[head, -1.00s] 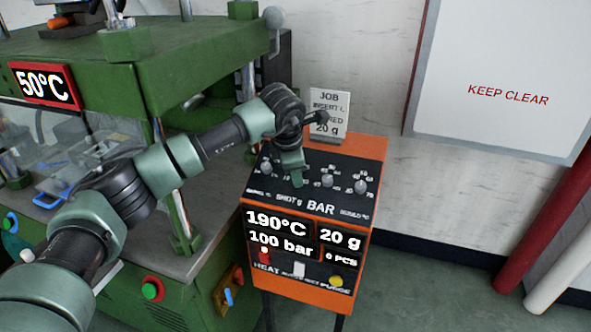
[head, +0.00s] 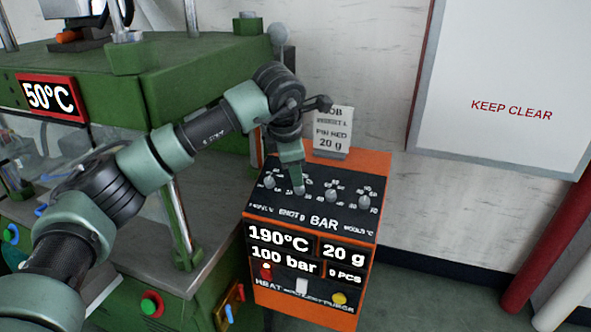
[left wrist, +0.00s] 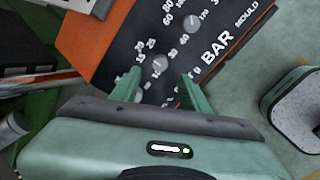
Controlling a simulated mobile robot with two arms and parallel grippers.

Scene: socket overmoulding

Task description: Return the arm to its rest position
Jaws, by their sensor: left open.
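My left arm reaches in from the left in the head view. Its gripper (head: 297,182) is over the dial row of the orange control box (head: 378,165), by the "SHOT g" dial. In the left wrist view the gripper (left wrist: 160,88) has its two green fingers apart, with a grey dial knob (left wrist: 160,63) showing between and just beyond the tips. Nothing is held. I cannot tell whether the fingertips still overlap the knob in height. The box displays (head: 279,242) read 190°C, 20 g, 100 bar and 0 PCS. My right gripper is not in view.
A green press (head: 190,65) with a 50°C sign (head: 51,96) stands at the left, beneath and behind my arm. A red pipe (head: 545,245) is at the right. Open floor (head: 430,290) lies right of the box.

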